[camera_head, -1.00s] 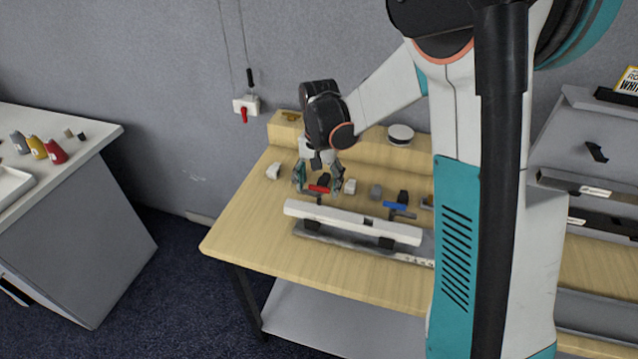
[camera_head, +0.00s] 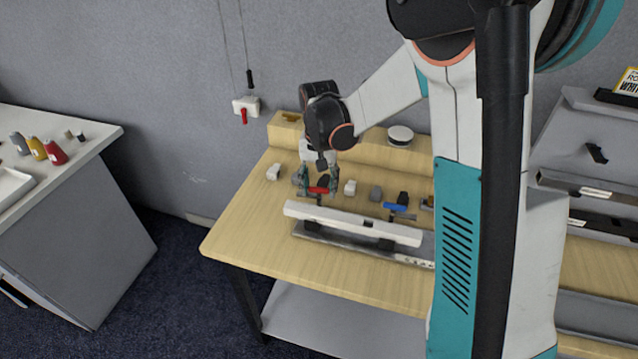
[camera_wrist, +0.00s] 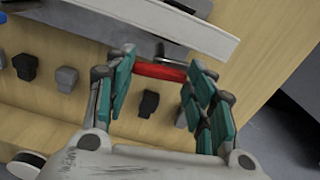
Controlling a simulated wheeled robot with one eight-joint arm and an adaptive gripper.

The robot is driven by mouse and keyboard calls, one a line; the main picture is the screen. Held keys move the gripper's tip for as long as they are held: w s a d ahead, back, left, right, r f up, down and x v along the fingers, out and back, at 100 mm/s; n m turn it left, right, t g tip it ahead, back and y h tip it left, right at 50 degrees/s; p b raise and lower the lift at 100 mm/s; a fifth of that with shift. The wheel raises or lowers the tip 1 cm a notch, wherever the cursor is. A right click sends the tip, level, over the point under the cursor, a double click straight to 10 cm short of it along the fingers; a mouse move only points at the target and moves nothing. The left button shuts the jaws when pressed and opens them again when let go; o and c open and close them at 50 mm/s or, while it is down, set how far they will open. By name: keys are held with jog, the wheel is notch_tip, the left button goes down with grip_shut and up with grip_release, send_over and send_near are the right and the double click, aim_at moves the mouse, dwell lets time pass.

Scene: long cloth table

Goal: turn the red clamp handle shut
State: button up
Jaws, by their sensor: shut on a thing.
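The red clamp handle (camera_head: 318,190) stands on the wooden table behind the long white bar. It also shows in the wrist view (camera_wrist: 160,71), lying crosswise between the fingers. My gripper (camera_head: 319,188) points down over it and is shut on it, one teal finger at each end of the handle. In the wrist view my gripper (camera_wrist: 160,78) has its fingertips at the two ends of the red handle. A metal rod of the clamp (camera_wrist: 162,50) shows just beyond the handle. The clamp's lower body is mostly hidden.
The white bar (camera_head: 350,222) lies in front of the clamp. A blue clamp handle (camera_head: 396,207) and several small grey, black and white blocks stand nearby. A raised wooden ledge with a round white-topped puck (camera_head: 400,134) runs along the back. The table's left end is clear.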

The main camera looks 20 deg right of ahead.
aim_at(319, 188)
jog(key=n, duration=1.2)
jog(key=shift+n, duration=0.3)
jog(key=shift+n+b, duration=0.3)
jog(key=shift+n, duration=1.5)
jog(key=o, duration=1.1)
jog(key=shift+c, duration=0.2)
notch_tip(319, 188, up, 12)
